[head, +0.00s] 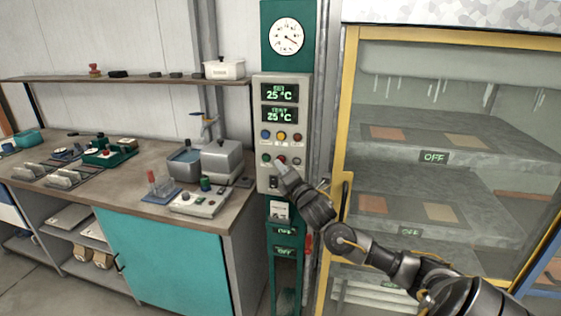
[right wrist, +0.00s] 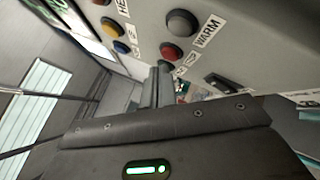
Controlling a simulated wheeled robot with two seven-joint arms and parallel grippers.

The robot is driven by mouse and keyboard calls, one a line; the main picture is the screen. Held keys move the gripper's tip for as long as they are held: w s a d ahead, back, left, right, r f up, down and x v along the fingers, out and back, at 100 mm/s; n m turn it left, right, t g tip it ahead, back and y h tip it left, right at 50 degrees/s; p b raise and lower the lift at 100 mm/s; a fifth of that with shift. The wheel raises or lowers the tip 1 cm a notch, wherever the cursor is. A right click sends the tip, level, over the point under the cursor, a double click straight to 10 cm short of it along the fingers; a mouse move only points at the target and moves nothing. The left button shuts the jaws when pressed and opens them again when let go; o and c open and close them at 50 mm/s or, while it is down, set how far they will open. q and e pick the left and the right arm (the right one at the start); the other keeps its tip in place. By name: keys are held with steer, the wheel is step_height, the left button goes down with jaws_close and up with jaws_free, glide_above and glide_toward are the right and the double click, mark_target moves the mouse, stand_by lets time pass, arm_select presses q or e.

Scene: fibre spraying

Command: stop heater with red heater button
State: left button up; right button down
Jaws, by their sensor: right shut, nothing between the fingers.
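The grey control panel (head: 262,181) stands upright beside the oven, with two rows of round buttons. The red button (head: 281,160) sits in the middle of its lower row, between a green button (head: 266,157) and a grey button (head: 297,161). My right gripper (head: 283,170) is shut and empty, with its tips just below the red button. In the right wrist view, the red button (right wrist: 171,51) lies right at the end of my shut fingers (right wrist: 162,72); I cannot tell whether they touch it. My left gripper is not in view.
Both panel displays (head: 280,103) read 25 °C. The glass-fronted oven (head: 352,110) at right shows OFF signs, with its yellow frame near my right arm. The workbench (head: 225,215) at left carries several devices. A black switch (right wrist: 222,84) shows near my fingers.

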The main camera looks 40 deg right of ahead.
steer(key=shift+s+a, duration=0.15)
steer(key=shift+a, duration=0.05)
steer(key=shift+s+a+p, duration=0.2)
steer(key=shift+s+a, duration=0.5)
steer(key=shift+a, duration=0.3)
steer(key=shift+s+a+p, duration=0.15)
steer(key=shift+s+a, duration=0.55)
steer(key=shift+a, duration=0.3)
